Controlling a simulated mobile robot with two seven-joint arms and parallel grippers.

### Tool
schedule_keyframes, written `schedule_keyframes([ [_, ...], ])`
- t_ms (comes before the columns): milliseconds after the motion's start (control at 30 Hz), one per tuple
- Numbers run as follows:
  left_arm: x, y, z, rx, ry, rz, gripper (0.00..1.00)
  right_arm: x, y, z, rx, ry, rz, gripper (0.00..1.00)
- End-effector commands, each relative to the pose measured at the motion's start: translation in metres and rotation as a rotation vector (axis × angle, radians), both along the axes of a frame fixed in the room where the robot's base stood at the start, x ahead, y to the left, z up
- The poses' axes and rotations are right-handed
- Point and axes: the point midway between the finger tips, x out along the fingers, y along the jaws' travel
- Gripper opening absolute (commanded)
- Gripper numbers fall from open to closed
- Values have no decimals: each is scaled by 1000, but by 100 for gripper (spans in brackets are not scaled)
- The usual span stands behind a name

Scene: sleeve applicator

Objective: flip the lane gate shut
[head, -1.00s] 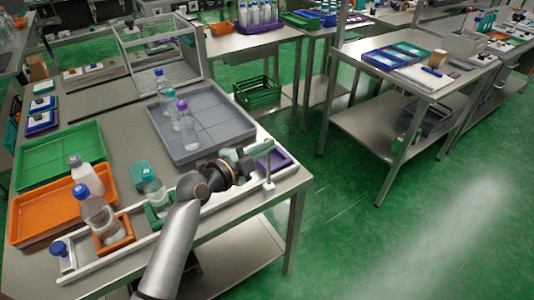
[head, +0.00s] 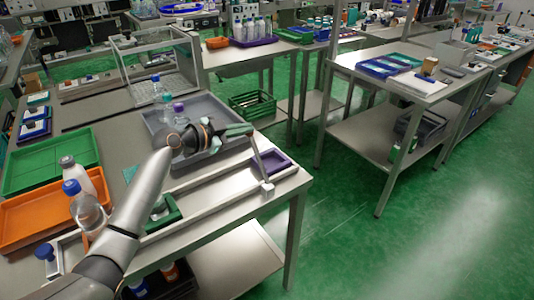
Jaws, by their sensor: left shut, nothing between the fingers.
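The lane is a narrow channel with pale rails (head: 215,200) along the front of the near table. At its right end stands the gate, a thin grey bar (head: 258,157) rising from a small white block (head: 267,189). The bar leans up and to the left, clear of the channel floor. My left gripper (head: 246,130) is shut and empty. Its green fingertips are at the bar's upper end; I cannot tell whether they touch. A green holder (head: 172,217) sits in the lane, partly hidden by my arm. My right gripper is out of view.
A purple tray (head: 283,167) lies beside the lane's right end. Behind my gripper is a grey tray (head: 235,113) with bottles. Green (head: 30,160) and orange (head: 22,222) trays are at the left. A blue-capped bottle (head: 85,210) stands by my arm.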

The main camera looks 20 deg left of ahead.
Motion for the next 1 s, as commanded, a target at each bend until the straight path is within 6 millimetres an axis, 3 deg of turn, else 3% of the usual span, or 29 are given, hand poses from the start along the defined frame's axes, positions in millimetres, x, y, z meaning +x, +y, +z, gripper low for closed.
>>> schedule_keyframes([
  [167, 6, 8, -10, -65, 51, 1, 0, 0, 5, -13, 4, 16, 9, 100],
  [467, 9, 11, -13, -112, 89, -1, 0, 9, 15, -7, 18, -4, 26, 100],
  [1000, 9, 9, -9, -114, 90, -2, 0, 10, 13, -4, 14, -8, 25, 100],
])
